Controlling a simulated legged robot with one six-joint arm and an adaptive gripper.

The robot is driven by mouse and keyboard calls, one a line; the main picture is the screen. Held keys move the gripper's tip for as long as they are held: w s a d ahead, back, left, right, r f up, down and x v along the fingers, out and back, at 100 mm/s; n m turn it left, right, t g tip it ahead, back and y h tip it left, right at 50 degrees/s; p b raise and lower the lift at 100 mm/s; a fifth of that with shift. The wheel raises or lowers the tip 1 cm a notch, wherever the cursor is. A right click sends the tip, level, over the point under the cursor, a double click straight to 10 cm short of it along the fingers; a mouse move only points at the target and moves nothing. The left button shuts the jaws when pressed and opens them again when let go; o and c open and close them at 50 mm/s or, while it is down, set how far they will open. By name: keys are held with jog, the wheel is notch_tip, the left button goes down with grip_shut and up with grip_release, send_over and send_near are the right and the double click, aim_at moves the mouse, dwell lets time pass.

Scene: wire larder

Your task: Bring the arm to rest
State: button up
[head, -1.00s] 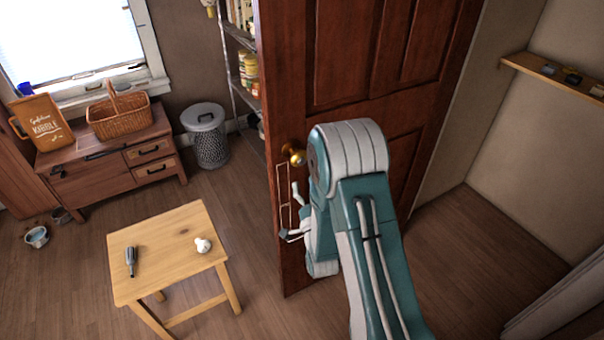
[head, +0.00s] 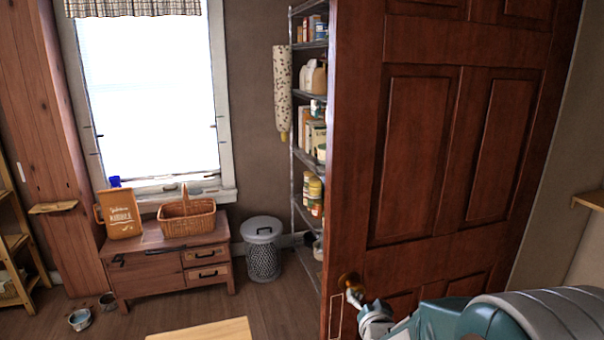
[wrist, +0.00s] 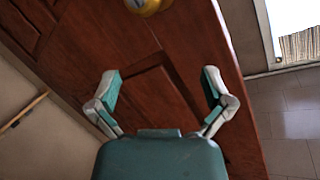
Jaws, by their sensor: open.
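My gripper shows in the wrist view (wrist: 160,92) with its two fingers spread wide and nothing between them. A brown panelled door (wrist: 165,45) fills the space beyond the fingers, and its brass knob (wrist: 148,3) is at the top edge, ahead of the fingertips. In the head view my arm reaches in from the lower right, and the gripper (head: 358,300) is at the near edge of the door (head: 445,150), by the knob (head: 350,282), which it partly overlaps. I cannot tell from the head view whether they touch. The door stands open.
A wire shelf (head: 306,178) with jars and boxes stands behind the door. A lidded bin (head: 263,262), a wooden chest (head: 150,282) with a basket (head: 187,218), and a small table (head: 205,331) are at left. Bowls (head: 80,319) lie on the floor. A wall shelf (head: 590,200) is at right.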

jog(key=s+r+n+g, duration=0.2)
jog(key=s+g, duration=0.1)
jog(key=s, duration=0.6)
jog(key=s+r+n+g, duration=0.2)
jog(key=s+r+g, duration=0.1)
jog(key=s, duration=0.7)
jog(key=s+r+n+g, duration=0.2)
jog(key=s+r+g, duration=0.1)
jog(key=s, duration=0.7)
jog(key=shift+d+r+g, duration=0.2)
jog(key=shift+d+g, duration=0.1)
jog(key=shift+d, duration=0.15)
